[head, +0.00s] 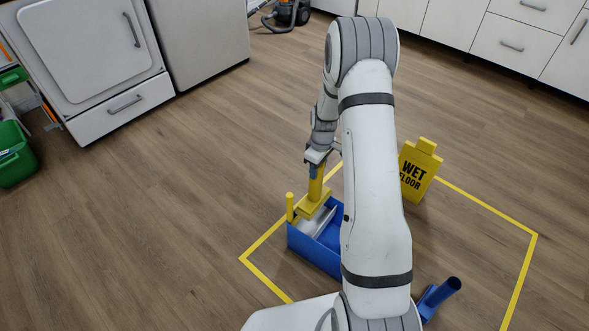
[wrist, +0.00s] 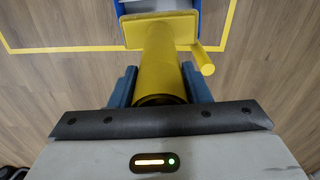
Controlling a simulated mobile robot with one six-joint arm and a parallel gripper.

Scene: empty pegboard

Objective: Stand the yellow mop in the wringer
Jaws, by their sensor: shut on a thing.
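My gripper (head: 317,156) is shut around the thick yellow mop handle (head: 315,188). In the wrist view the handle (wrist: 160,50) stands between the gripper's two blue-grey fingers (wrist: 160,88). The handle looks about upright over the blue bucket (head: 312,254). Its lower end meets a yellow block (head: 308,212) at the bucket's back left; I cannot tell whether this is the wringer or the mop's head. A yellow peg (head: 290,207) sticks up beside the block and also shows in the wrist view (wrist: 205,62). My arm hides the bucket's right side.
A yellow line (head: 482,203) marks a floor area around the bucket. A yellow wet floor sign (head: 416,172) stands right of my arm. A blue angled tube (head: 440,292) is at the front right. Green bins (head: 14,158) stand far left. The floor left of the bucket is clear.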

